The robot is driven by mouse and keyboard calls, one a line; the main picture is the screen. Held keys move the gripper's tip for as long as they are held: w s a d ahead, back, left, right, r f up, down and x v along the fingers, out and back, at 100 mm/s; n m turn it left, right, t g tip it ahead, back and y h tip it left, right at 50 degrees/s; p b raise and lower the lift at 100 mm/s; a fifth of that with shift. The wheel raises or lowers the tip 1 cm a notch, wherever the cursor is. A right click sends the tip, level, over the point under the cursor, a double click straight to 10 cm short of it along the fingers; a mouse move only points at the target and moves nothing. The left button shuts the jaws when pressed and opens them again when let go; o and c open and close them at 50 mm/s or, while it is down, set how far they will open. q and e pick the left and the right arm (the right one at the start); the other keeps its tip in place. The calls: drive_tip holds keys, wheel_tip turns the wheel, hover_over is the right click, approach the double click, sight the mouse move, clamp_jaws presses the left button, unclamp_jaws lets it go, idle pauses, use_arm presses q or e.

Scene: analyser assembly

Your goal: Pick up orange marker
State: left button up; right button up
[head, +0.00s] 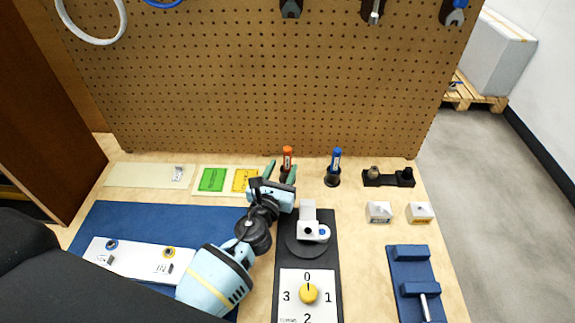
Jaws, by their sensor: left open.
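The orange marker (287,155) stands upright in a dark holder at the back of the table, near the pegboard. My left gripper (281,170) reaches up from the lower left with its green-tipped fingers spread. One finger shows on each side of the marker and its holder. I cannot tell whether either finger touches the marker. The holder's lower part is partly hidden behind the gripper. My right gripper is not in view.
A blue marker (336,158) stands in a black holder (333,178) to the right. A black panel with a yellow dial (309,293) and a white camera-like part (312,231) lies in front. The pegboard (270,80) rises behind. A blue mat (120,222) lies left.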

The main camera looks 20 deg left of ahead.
sight(286, 160)
use_arm(q)
drive_tip(key=shift+w, duration=0.45)
drive_tip(key=w, duration=0.4)
drive_tip(key=shift+w+b, duration=0.1)
drive_tip(key=shift+b, duration=0.25)
drive_tip(key=c, duration=0.8)
clamp_jaws()
